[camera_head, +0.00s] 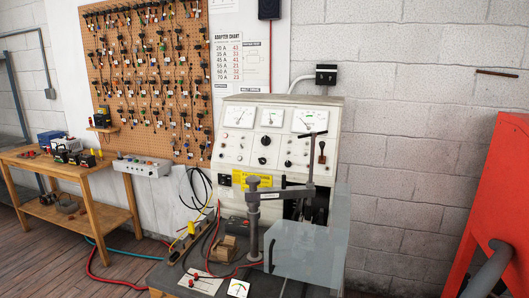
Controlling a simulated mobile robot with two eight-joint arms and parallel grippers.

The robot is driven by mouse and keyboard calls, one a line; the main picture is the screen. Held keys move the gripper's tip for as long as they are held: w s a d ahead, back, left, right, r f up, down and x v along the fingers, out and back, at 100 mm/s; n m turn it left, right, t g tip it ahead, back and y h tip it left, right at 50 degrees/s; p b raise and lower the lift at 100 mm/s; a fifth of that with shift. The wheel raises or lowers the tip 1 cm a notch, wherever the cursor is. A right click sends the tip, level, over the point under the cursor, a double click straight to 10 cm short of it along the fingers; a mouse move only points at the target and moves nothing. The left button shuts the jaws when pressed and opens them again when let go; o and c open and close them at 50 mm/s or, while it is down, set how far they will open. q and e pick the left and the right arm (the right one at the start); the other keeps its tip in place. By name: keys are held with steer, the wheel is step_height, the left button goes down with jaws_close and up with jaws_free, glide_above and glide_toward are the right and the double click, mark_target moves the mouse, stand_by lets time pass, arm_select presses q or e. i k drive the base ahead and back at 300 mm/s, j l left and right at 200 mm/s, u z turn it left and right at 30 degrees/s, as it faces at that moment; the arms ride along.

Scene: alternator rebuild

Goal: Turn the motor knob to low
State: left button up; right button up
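A cream test bench (232,150) stands against the wall right of centre, with three dial gauges along its top. Below the gauges, a large black knob (265,141) sits near the panel's middle. A smaller black knob (262,160) is under it, and another small knob (288,163) is lower right. A dark lever with a reddish part (322,150) is at the panel's right. The labels are too small to read, so I cannot tell which control is the motor knob or where it points. Neither of my grippers is in view.
A grey clamp post with a T-handle (267,195) rises before the panel's lower part. A clear guard (310,252) stands at the bench's right front. A wooden table (95,168) is at left. A red cabinet (500,190) is at right. Hoses (95,265) cross the floor.

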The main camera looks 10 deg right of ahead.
mark_target(262, 160)
steer(key=i+j, duration=0.7)
steer(key=j+u, duration=0.05)
steer(key=j, duration=0.05)
